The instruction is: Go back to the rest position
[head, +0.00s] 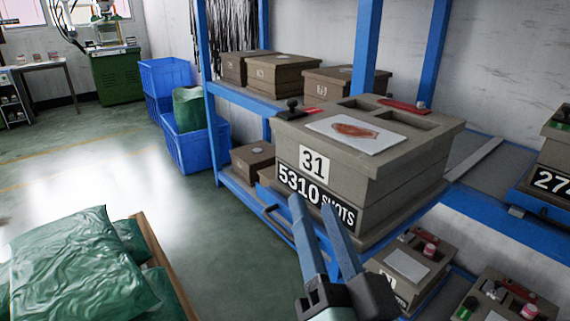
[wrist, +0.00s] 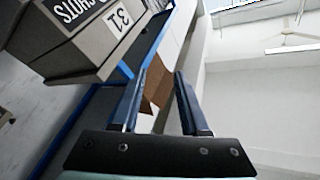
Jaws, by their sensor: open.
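My gripper (head: 311,204) is open, with its two blue-grey fingers pointing up in the lower middle of the head view. In the wrist view my gripper (wrist: 160,76) has a clear gap between the fingers and holds nothing. In the head view the fingertips overlap the lower front of a large grey-brown mould box (head: 400,165) marked "31" and "5310 SHOTS". The same mould box (wrist: 75,45) is tilted at the upper left of the wrist view, apart from the fingers there. The exact distance to it cannot be told.
A blue-framed rack (head: 371,50) carries several more mould boxes (head: 282,75), with smaller ones (head: 412,262) below right. Blue crates (head: 165,75) stand on the floor behind. Green sacks (head: 75,265) lie at the lower left. The green floor (head: 110,170) between is clear.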

